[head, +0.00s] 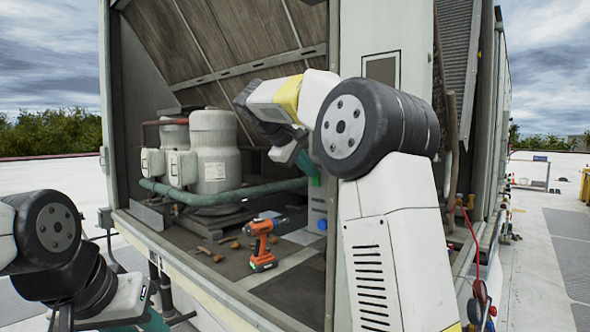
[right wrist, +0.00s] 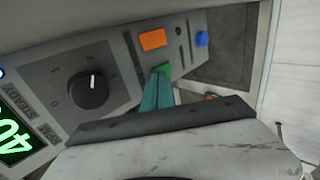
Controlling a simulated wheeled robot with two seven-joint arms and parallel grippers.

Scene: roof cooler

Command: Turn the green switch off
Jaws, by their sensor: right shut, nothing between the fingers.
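The green switch (right wrist: 163,69) is on a grey control panel (right wrist: 118,55). In the right wrist view, the teal fingers of my right gripper (right wrist: 158,88) are shut and empty, with their tips right at the switch's lower edge. I cannot tell whether they touch it. The switch's lower part is hidden behind the tips. In the head view, the green switch (head: 316,180) shows as a small patch beside my right gripper (head: 303,162), which reaches into the open cooler housing. A teal part of my left gripper (head: 153,321) shows at the bottom left; its fingertips are not clear.
An orange switch (right wrist: 152,40), a blue one (right wrist: 201,38) and a black knob (right wrist: 88,90) sit near the green switch. An orange drill (head: 263,243) stands on the housing floor among small brown bits. Grey tanks (head: 214,150) and a green pipe (head: 240,189) are left of the panel.

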